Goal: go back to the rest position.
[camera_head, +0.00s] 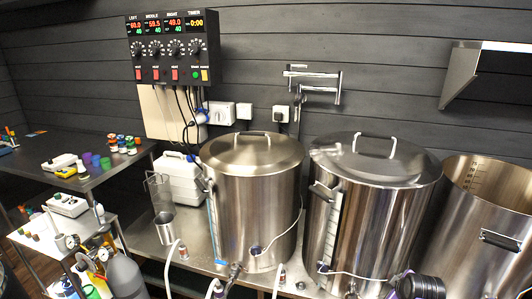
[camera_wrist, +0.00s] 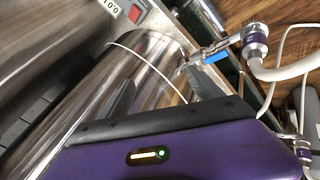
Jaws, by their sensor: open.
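My gripper shows in the wrist view (camera_wrist: 160,80), with its two grey fingers apart above its purple body. No object shows between the fingers. A shiny steel kettle wall lies behind them. In the head view, a black and purple part of my arm (camera_head: 418,286) shows at the bottom edge, in front of the middle and right kettles. The fingers cannot be made out there.
Left kettle (camera_head: 252,190) and middle kettle (camera_head: 372,225) have lids; right kettle (camera_head: 475,235) is open. A blue-handled valve (camera_wrist: 216,56) and pale hose (camera_wrist: 290,72) are close to my gripper. A control box (camera_head: 172,48) hangs above. A dark table (camera_head: 85,160) stands left.

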